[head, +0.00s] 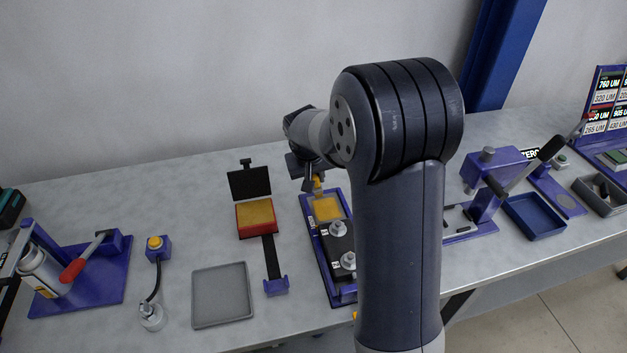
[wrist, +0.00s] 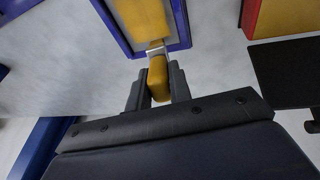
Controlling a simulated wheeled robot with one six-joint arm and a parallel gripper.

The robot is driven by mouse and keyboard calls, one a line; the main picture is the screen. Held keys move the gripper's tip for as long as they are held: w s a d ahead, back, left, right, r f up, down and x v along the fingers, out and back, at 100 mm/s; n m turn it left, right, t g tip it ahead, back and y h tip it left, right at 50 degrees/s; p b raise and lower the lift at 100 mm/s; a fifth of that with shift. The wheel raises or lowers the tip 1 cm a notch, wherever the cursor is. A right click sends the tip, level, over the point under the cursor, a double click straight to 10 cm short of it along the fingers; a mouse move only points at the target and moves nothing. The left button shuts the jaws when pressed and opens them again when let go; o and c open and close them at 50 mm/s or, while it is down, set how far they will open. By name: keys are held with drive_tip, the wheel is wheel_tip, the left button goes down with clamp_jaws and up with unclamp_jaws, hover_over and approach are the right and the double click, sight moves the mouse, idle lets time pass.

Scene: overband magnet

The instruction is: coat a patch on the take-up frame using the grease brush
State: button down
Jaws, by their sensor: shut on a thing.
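The take-up frame appears to be the blue frame (head: 307,222) right of the bench's middle in the head view, with a yellow patch (head: 327,208) at its far end and round metal fittings nearer. Its blue edge also shows at the top of the wrist view (wrist: 113,28). My gripper (head: 314,184) is over the frame's far end. In the wrist view my gripper (wrist: 158,88) is shut on the yellow handle of the grease brush (wrist: 158,76). A metal band shows beyond the handle. Yellow lies past the band over the frame; I cannot tell bristles from patch, or whether they touch.
A red box with yellow filling (head: 256,216) and raised black lid stands left of the frame. A grey tray (head: 222,294) and a button box (head: 157,248) are further left. A blue lever press (head: 490,172) and blue tray (head: 535,216) are right. My arm hides part of the bench.

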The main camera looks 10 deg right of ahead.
drive_tip(key=shift+v, duration=0.85)
drive_tip(key=shift+w+d+r+p, duration=0.2)
drive_tip(key=shift+r+p, duration=0.45)
drive_tip(key=shift+p, duration=0.1)
drive_tip(key=shift+r+p, duration=1.1)
drive_tip(key=shift+r, duration=0.55)
drive_tip(key=shift+d, duration=0.1)
